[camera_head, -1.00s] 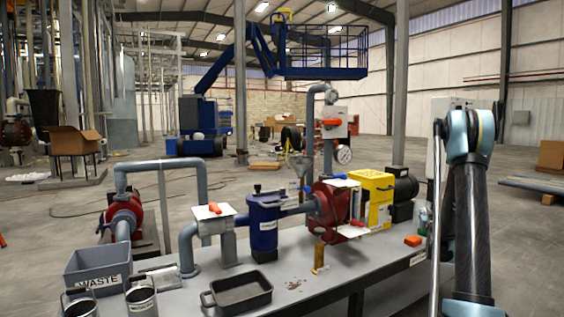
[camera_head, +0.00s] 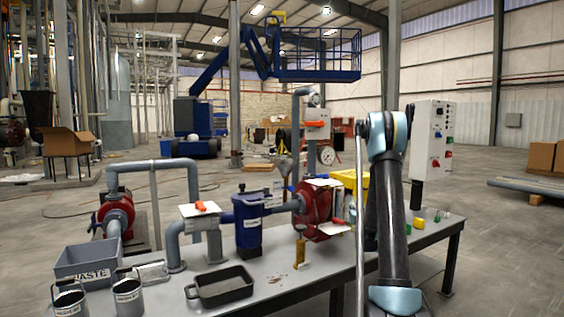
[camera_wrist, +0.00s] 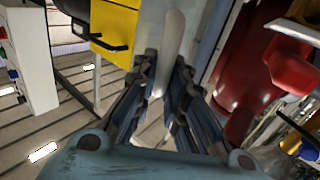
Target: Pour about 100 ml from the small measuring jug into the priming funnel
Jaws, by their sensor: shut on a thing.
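Two metal measuring jugs, one (camera_head: 70,303) at the bottom left edge and one (camera_head: 128,298) to its right, stand on the bench. Their labels are too small to read, so I cannot tell which is the small one. My gripper (camera_wrist: 162,88) is shut on a pale elongated thing (camera_wrist: 173,35) in the wrist view. I cannot tell what this thing is. In the head view my arm hides the gripper.
A grey waste bin (camera_head: 88,262) and a black tray (camera_head: 222,288) are on the bench (camera_head: 290,288). The red pump (camera_head: 312,212) and yellow box (camera_head: 347,180) stand near my arm. A control box (camera_head: 432,140) is to the right. Open floor lies beyond the bench's right end.

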